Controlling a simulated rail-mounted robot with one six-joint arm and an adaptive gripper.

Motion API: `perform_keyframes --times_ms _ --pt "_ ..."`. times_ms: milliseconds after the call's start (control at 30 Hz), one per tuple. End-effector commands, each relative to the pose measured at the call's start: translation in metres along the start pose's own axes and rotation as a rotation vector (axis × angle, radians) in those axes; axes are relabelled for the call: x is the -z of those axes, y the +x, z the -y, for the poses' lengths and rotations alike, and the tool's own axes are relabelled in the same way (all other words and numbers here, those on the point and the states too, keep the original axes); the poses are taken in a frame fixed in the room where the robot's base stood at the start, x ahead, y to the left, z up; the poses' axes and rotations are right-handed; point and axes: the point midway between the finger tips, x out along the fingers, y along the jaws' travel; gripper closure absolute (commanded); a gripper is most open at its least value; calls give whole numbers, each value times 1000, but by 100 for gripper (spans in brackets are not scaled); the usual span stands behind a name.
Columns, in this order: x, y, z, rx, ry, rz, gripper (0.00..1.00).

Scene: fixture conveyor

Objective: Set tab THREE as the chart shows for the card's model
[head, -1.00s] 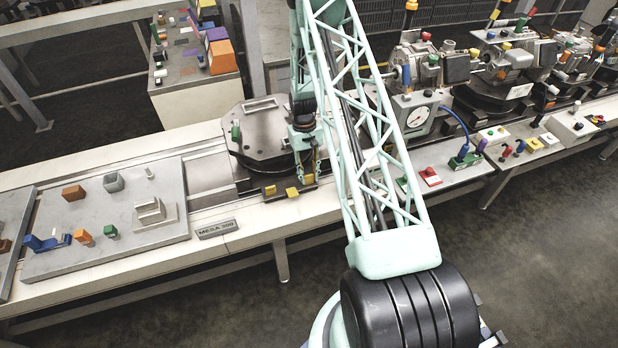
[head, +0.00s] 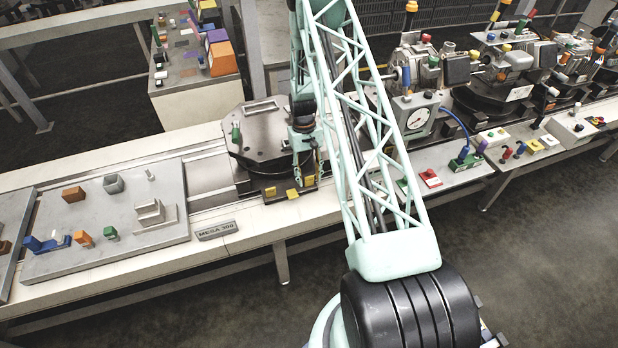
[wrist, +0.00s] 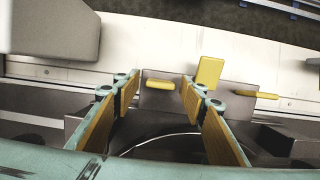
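A dark block (wrist: 175,100) at the front of the round fixture (head: 262,130) carries three yellow tabs. In the head view the left tab (head: 270,191) and middle tab (head: 292,193) show clearly, and the right tab (head: 309,181) sits by my gripper (head: 305,172). In the wrist view my gripper (wrist: 163,88) is open, its yellow-padded fingers apart. One tab (wrist: 160,84) shows between the fingertips, lying crosswise. The middle tab (wrist: 208,72) stands at a different angle, just beyond the right finger; the third tab (wrist: 255,94) is crosswise. No tab number is readable.
A plate reading MESA 300 (head: 216,229) sits on the conveyor's front edge. A grey pallet (head: 100,250) with coloured blocks lies left. I cannot make out a chart.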

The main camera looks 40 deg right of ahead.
Motion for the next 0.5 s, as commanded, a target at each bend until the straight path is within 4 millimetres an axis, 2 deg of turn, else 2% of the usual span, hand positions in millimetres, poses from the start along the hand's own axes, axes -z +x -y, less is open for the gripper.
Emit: perform_keyframes --times_ms 267,500 --pt "1 -10 0 0 0 -2 61" --pt "1 -33 0 0 0 -2 61"
